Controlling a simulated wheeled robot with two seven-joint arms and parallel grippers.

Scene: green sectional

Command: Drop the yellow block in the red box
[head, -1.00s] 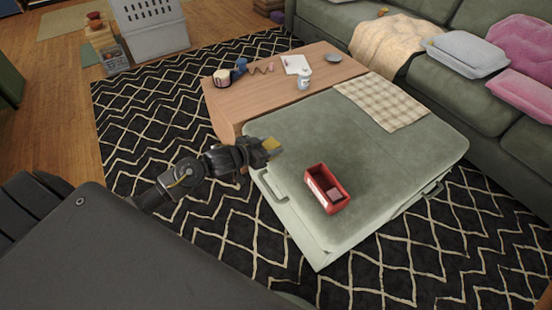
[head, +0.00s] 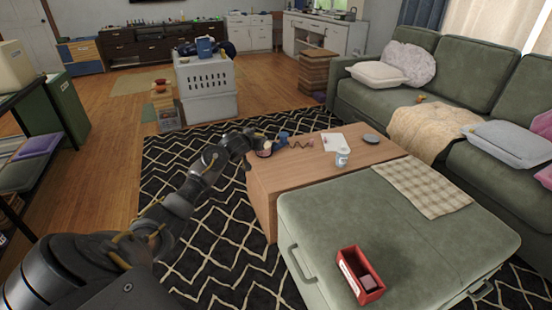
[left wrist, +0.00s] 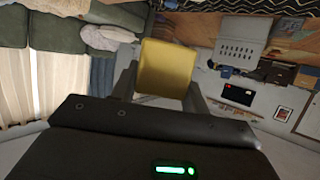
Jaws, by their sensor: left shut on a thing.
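The yellow block (left wrist: 165,68) is between the fingers of my left gripper (left wrist: 162,88) in the left wrist view, and the gripper is shut on it. In the head view my left gripper (head: 250,139) appears near the far left end of the wooden table; the block cannot be made out there. The red box (head: 373,296) is open-topped and stands upright on the green ottoman (head: 425,245), near its front edge. A small pinkish block (head: 368,282) lies in it. My left gripper is well apart from the box. My right gripper is not in view.
The wooden table (head: 300,170) adjoins the ottoman's far side and holds a cup (head: 342,159), a grey dish (head: 371,138) and other small items. A checked cloth (head: 425,187) covers the ottoman's far right part. The green sofa (head: 460,95) borders the right side.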

